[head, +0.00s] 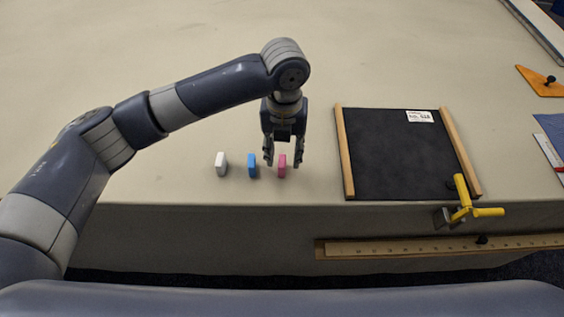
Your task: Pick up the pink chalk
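The pink chalk (282,166) stands upright on the cloth table near its front edge. My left gripper (283,160) points down over it, with a finger to each side of the chalk. The fingers are spread, and a gap shows between the chalk and at least the left finger. The blue chalk (252,166) stands just left of the left finger, and the white chalk (221,164) stands further left. My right gripper is not in view.
A black board with wooden side rails (395,155) lies right of the gripper. A yellow-handled clamp (464,200) sits at the table edge, above a wooden ruler (430,247). An orange piece (540,80) lies far right. The cloth table (200,60) is clear behind the arm.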

